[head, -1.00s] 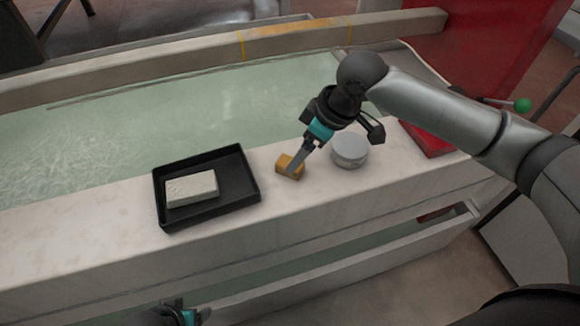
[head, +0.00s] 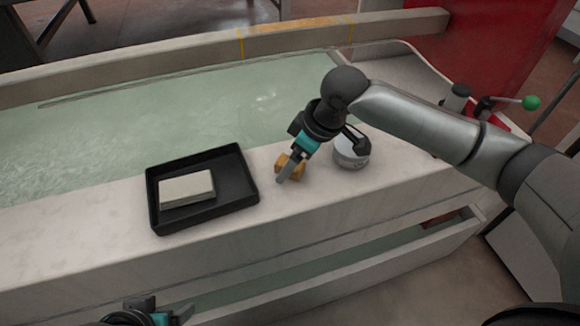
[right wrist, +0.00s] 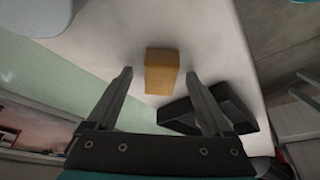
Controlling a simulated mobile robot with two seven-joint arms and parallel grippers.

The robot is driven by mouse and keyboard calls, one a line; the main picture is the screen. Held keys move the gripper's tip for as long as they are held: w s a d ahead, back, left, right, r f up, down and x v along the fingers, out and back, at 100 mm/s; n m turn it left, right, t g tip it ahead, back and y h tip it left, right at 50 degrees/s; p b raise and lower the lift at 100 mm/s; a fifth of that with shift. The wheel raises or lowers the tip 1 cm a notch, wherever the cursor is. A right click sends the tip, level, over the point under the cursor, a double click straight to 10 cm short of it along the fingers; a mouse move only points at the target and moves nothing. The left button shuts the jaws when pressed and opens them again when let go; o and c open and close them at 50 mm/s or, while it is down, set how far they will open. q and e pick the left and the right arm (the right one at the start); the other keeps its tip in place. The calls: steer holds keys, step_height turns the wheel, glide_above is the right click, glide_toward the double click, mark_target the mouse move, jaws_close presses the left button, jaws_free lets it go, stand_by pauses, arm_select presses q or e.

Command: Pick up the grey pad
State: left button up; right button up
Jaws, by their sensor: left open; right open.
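The grey pad (head: 186,189), a pale flat block, lies in the left part of a black tray (head: 236,203) on the stone ledge. My right gripper (head: 283,178) is open at the yellow-orange block (head: 292,163), to the right of the tray and apart from the pad. In the right wrist view, the orange block (right wrist: 161,72) shows beyond and between the spread fingers, not gripped. My left gripper (head: 168,314) is open at the bottom edge of the head view, below the ledge top and mostly cut off.
A round grey tin (head: 351,152) stands right of the block, partly hidden by my right gripper. Behind the ledge is a pale green glass surface (head: 200,110). A red machine part (head: 490,50) and a green-knobbed lever (head: 531,103) are at the right.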

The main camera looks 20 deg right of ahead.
jaws_close()
stand_by(0.6)
steer(key=shift+r, duration=0.15)
